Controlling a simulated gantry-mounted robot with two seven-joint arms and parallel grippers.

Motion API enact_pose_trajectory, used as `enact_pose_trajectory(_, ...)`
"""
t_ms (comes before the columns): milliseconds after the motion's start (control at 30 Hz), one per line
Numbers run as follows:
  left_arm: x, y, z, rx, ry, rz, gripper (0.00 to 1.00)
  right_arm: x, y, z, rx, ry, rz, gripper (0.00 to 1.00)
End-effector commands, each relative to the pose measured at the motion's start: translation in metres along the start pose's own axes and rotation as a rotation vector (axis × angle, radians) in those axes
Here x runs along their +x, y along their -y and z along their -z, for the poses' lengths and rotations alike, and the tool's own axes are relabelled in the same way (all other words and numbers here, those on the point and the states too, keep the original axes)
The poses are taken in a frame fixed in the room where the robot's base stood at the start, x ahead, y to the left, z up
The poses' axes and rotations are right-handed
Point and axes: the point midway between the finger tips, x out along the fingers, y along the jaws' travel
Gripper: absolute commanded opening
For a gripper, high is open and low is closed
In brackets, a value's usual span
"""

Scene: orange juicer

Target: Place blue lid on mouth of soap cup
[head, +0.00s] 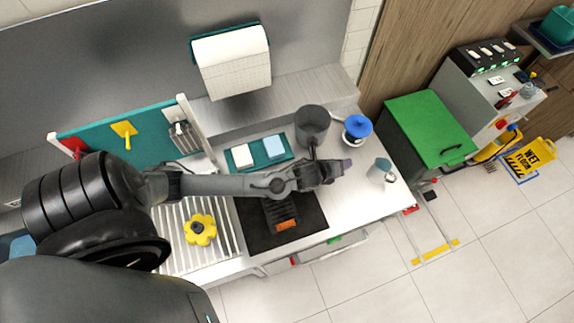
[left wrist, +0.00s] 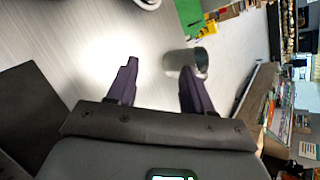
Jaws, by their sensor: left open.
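A small grey-green cup (head: 380,170), which looks like the soap cup, stands near the counter's right end. My left gripper (head: 345,165) is over the counter between these, left of the cup and in front of the lid. In the left wrist view its fingers (left wrist: 158,68) are apart with nothing between them. The cup (left wrist: 187,62) shows beyond the right-hand finger. My right gripper is not in view.
A dark grey pot (head: 313,122) stands behind my left forearm. A teal tray (head: 240,168) holds a white block and a light blue block. A yellow flower-shaped item (head: 200,229) lies on the ribbed drainer. A green-topped cabinet (head: 428,128) stands right of the counter.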

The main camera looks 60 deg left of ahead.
Motion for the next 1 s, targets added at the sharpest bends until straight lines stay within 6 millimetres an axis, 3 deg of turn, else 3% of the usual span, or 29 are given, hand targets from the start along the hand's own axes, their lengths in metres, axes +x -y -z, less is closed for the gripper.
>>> enact_pose_trajectory(33, -0.019, 0.001, 0.023, -0.179, -0.053, -0.033, 0.51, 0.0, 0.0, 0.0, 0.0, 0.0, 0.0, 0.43)
enact_pose_trajectory(200, -0.083, -0.006, 0.071, -0.807, -0.153, -0.221, 0.51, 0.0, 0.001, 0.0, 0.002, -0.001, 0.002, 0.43)
enact_pose_trajectory(333, -0.133, -0.016, 0.088, -1.233, -0.146, -0.391, 0.51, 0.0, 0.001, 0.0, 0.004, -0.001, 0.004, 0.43)
enact_pose_trajectory(500, -0.187, -0.031, 0.095, -1.655, -0.051, -0.583, 0.51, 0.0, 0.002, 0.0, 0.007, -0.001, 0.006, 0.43)
enact_pose_trajectory(700, -0.224, -0.044, 0.095, -1.923, 0.068, -0.707, 0.51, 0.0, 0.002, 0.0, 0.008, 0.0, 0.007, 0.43)
enact_pose_trajectory(1000, -0.234, -0.048, 0.094, -1.998, 0.112, -0.74, 0.51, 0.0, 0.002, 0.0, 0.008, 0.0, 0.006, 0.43)
